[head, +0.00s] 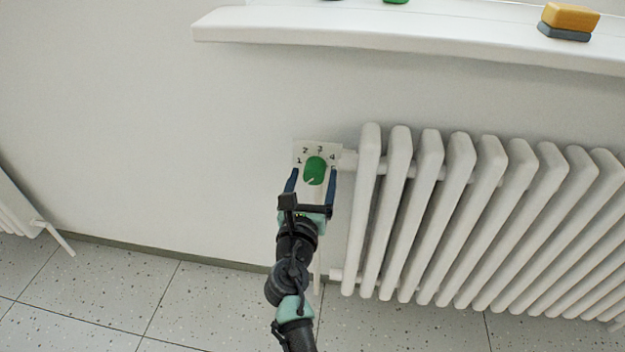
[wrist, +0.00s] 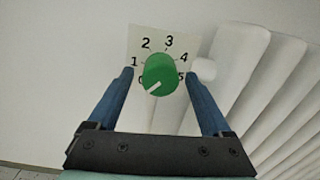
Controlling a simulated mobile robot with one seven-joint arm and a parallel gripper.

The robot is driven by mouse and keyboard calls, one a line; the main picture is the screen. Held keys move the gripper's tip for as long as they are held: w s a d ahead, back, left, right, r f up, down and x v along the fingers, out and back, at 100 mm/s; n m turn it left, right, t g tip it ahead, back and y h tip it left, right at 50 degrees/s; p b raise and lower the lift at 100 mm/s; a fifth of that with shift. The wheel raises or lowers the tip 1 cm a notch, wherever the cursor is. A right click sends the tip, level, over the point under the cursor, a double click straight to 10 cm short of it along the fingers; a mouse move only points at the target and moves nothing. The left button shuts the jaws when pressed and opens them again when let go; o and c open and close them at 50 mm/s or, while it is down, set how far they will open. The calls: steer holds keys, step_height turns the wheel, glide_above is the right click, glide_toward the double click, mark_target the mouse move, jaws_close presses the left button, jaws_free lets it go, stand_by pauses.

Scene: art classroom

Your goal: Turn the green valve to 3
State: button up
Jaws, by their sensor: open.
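The green valve (head: 315,171) is a round knob on a white dial plate (head: 299,150) at the left end of the radiator. In the wrist view the green valve (wrist: 160,73) has a white pointer line aimed at the lower left, near the 0. The dial plate (wrist: 139,37) shows 1, 2, 3, 4 and 5 around the knob, with 3 at the upper right. My gripper (head: 313,177) is open, with its blue fingers on either side of the knob. In the wrist view the fingertips of my gripper (wrist: 158,74) stand apart from the knob, with a gap on both sides.
A white ribbed radiator (head: 430,195) stands just right of the valve.

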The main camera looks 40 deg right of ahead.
jaws_close()
stand_by(0.4)
steer(key=shift+m, duration=0.3)
